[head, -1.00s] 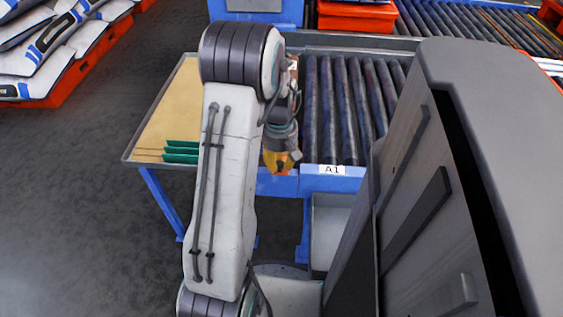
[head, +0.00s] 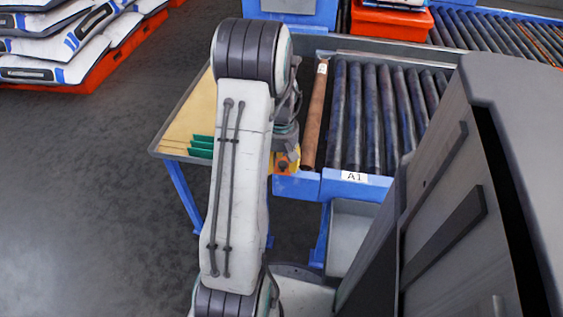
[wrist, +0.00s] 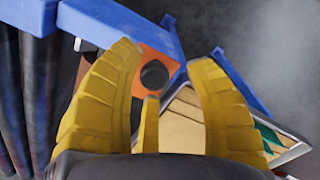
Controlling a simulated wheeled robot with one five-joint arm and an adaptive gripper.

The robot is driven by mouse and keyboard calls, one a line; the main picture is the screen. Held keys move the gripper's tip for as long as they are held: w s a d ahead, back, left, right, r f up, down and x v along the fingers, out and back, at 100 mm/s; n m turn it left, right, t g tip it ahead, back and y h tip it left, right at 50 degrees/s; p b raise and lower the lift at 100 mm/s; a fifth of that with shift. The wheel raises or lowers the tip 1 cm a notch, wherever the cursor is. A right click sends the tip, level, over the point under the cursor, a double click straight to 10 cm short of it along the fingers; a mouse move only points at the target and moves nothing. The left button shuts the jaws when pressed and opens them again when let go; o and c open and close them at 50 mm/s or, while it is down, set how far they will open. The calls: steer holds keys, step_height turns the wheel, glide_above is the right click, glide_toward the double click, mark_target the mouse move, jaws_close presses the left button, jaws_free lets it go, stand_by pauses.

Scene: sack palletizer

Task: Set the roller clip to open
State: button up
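My gripper (head: 287,158) is at the front edge of the blue-framed table, partly hidden by my arm in the head view. In the wrist view its two yellow ribbed fingers (wrist: 170,55) stand wide apart. Between and beyond them is an orange plate with a dark round hole (wrist: 154,74), which looks like the roller clip. A narrow yellow upright piece (wrist: 149,124) stands between the fingers; I cannot tell if it belongs to the clip. No finger visibly closes on anything. The clip's setting cannot be read.
A brown roller (head: 315,115) lies beside the dark rollers (head: 385,115), right of my gripper. A tan board (head: 190,118) with green strips (head: 201,146) lies to the left. A blue rail carries an A1 label (head: 354,176). Grey floor is clear at left.

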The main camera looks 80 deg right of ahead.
mark_target(281, 163)
step_height(281, 163, up, 12)
stand_by(0.9)
stand_by(0.3)
stand_by(0.4)
